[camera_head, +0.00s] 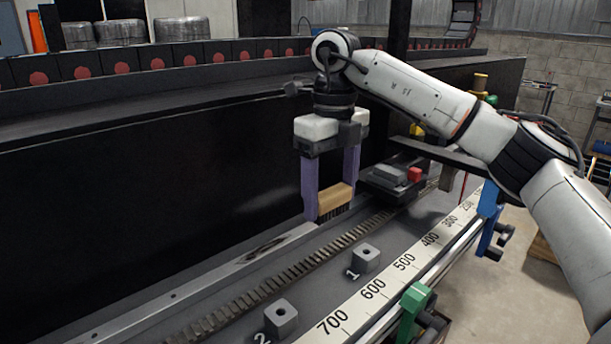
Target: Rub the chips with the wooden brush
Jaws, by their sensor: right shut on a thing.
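The wooden brush (334,199) has a tan block and dark bristles pointing down. My right gripper (331,203) hangs downward from the right arm with its purple fingers shut on the two ends of the brush. The brush is at the far side of the machine bed, close to the metal rail (215,272); I cannot tell whether the bristles touch it. A dark patch that looks like chips (265,248) lies on the rail, to the lower left of the brush and apart from it. My left gripper is not in view.
A toothed rack (290,274) runs along the bed, with small grey blocks numbered 1 (366,258) and 2 (281,318). A white scale (372,289) and a green clamp (414,306) line the near edge. A tall black wall (150,190) stands behind, below the drag chain (190,60).

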